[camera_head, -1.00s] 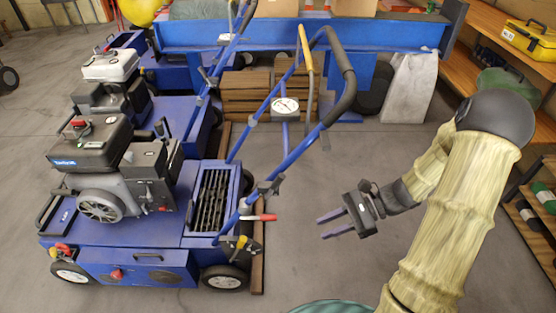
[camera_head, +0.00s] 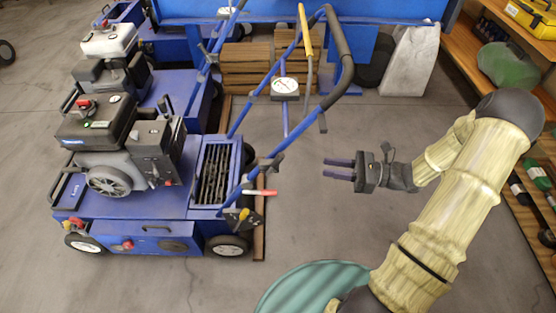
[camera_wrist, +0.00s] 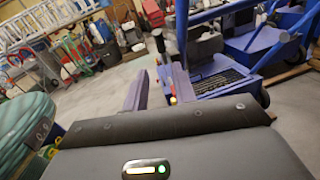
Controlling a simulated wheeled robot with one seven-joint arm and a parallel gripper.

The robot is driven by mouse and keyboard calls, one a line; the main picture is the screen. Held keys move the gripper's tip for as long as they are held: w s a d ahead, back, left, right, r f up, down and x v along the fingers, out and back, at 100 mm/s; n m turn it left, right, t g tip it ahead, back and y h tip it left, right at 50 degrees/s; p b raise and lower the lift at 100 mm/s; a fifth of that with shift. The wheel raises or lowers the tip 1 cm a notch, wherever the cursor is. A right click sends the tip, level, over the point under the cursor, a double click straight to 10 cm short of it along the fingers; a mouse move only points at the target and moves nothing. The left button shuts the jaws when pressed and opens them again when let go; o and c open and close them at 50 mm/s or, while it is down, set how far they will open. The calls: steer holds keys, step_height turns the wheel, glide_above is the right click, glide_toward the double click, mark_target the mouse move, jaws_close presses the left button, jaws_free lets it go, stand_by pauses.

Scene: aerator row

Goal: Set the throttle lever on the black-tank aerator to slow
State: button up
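The black-tank aerator (camera_head: 150,205) is the nearest blue machine, at left in the head view, with a black tank (camera_head: 97,120) on its engine. Its blue handle (camera_head: 340,60) rises to the right. A lever with a red grip (camera_head: 262,192) and a yellow knob (camera_head: 243,214) sit low on the handle side. A yellow-gripped lever (camera_head: 305,32) stands by the handlebar. I cannot tell which lever is the throttle, nor read any slow mark. My gripper (camera_head: 326,168) is open and empty, right of the handle and apart from it. Its fingers also show in the wrist view (camera_wrist: 158,88).
A round white dial (camera_head: 285,86) sits on the handle. A white-tank aerator (camera_head: 108,40) stands behind. A green round object (camera_head: 310,290) is at front. Shelves (camera_head: 500,75) line the right side; a pale sack (camera_head: 408,60) stands at back.

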mark_target(278, 160)
steer(key=b+x, duration=0.2)
steer(key=x, duration=1.3)
steer(key=shift+b, duration=0.4)
jaws_close()
